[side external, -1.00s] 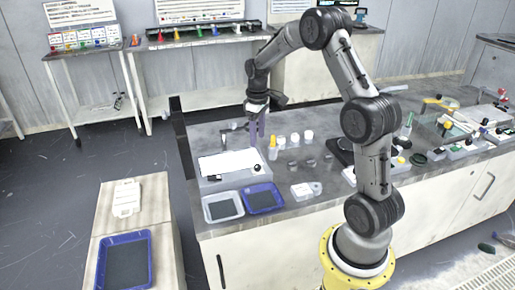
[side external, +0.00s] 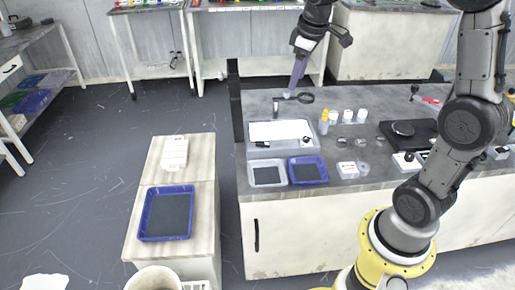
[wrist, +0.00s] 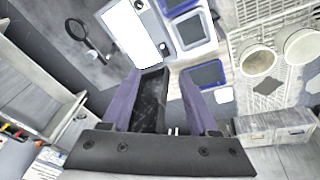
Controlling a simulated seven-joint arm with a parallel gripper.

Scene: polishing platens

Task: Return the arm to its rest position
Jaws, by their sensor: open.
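My gripper (side external: 293,88) hangs in the air over the back of the grey workbench (side external: 370,178) in the side view, its purple fingers pointing down. In the wrist view my gripper (wrist: 162,78) shows two purple fingers spread apart with nothing between them. My dark grey arm rises from a yellow base at the right and is partly cut off by the top of the side view. The fingers are above and behind the device with a white panel (side external: 280,132).
A white-rimmed tray (side external: 267,174) and a blue tray (side external: 308,170) sit at the bench front. Small bottles (side external: 324,122) and a black platen unit (side external: 408,132) stand to the right. Another blue tray (side external: 167,214) lies on a low cabinet. A ring-shaped magnifier (wrist: 76,29) shows in the wrist view.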

